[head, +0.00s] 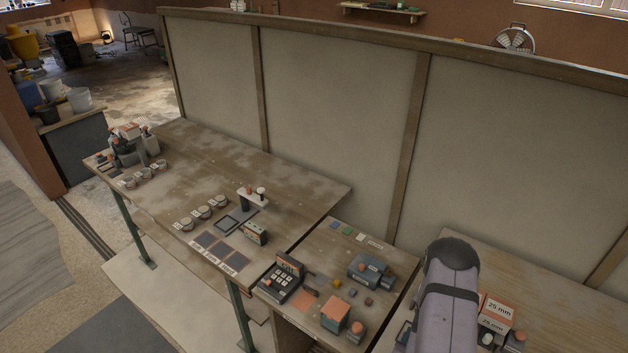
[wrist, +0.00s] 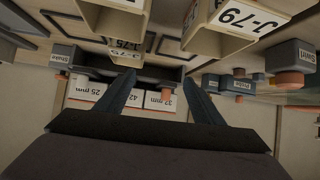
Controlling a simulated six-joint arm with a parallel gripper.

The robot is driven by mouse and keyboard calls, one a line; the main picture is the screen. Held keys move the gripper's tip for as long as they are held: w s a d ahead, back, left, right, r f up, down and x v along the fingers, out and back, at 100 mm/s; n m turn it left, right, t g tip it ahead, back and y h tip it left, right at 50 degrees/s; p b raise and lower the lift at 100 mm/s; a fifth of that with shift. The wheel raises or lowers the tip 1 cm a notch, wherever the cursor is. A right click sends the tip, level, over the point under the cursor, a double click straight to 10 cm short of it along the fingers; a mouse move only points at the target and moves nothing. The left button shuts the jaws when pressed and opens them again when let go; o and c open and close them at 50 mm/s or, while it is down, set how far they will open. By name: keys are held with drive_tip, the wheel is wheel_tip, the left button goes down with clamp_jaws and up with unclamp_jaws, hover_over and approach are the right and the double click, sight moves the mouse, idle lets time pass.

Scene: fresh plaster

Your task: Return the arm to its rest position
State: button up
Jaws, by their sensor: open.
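My gripper (wrist: 160,90) shows in the wrist view, its two dark fingers spread apart with nothing between them. Behind the fingertips is a row of white labelled boxes (wrist: 115,99), one marked 25 mm, under a dark ledge. In the head view a grey link of my arm (head: 447,305) rises at the lower right, over the right-hand bench. My gripper itself is hidden or out of the picture there.
A holder labelled J-79 (wrist: 225,35) hangs close at the wrist view's upper right; a grey device (wrist: 292,57) is beyond it. In the head view, the long bench (head: 290,185) bears round dishes, with a keypad device (head: 281,279) nearby. A pale partition (head: 335,100) stands behind the benches.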

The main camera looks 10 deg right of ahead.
drive_tip(key=w+a+r+n+g+y+b, duration=0.3)
drive_tip(key=a+r+y, duration=0.35)
drive_tip(key=a, duration=0.65)
drive_tip(key=s+a+r+n+g, duration=0.55)
drive_tip(key=s+a+r, duration=0.35)
drive_tip(key=s+r, duration=0.3)
wheel_tip(320, 180, down, 51)
drive_tip(key=s+b, duration=0.1)
drive_tip(key=b, duration=4.9)
drive_tip(key=shift+m+y, duration=0.35)
drive_tip(key=shift+m, duration=0.1)
drive_tip(key=shift+s+d+f, duration=0.1)
